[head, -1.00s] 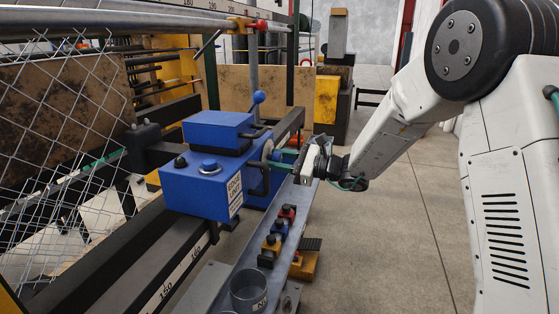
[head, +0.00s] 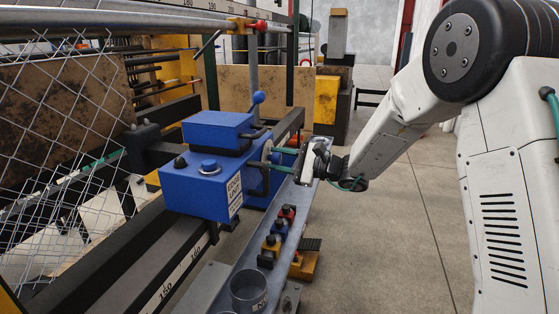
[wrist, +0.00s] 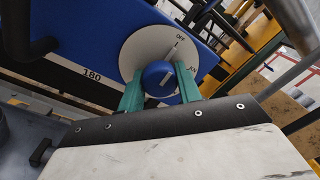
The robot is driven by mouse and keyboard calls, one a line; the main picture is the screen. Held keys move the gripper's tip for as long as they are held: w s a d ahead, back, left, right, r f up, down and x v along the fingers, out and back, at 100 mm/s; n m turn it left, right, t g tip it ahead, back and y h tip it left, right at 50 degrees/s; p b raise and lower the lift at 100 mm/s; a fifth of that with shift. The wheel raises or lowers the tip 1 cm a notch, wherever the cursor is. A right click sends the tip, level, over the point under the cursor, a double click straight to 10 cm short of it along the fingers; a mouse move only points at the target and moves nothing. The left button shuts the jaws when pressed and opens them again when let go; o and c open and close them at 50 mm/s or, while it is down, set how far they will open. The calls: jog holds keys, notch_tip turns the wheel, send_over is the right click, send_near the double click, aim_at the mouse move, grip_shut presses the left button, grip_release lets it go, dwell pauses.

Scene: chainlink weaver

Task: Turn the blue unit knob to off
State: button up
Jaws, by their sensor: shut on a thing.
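The blue unit (head: 195,190) is a blue box on the dark rail in the head view. Its knob (wrist: 158,78) is round and blue, on a pale dial (wrist: 140,52) marked OFF at the upper right and another label, partly cut off in reading, lower at the right. A short pale mark on the knob slants toward the upper right; its exact setting is hard to tell. My gripper (wrist: 160,92) has its green fingers on both sides of the knob, shut on it. In the head view my gripper (head: 283,158) reaches the unit's right side, and the knob is mostly hidden.
A black handle (head: 262,178) stands out beside the gripper. Small switches (head: 281,225) and a grey cup (head: 248,292) sit along the metal shelf below. Chain-link mesh (head: 60,130) hangs at left. Open floor lies to the right.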

jog(key=o, duration=1)
jog(key=shift+c, duration=0.2)
jog(key=v, duration=0.8)
jog(key=shift+a, duration=0.1)
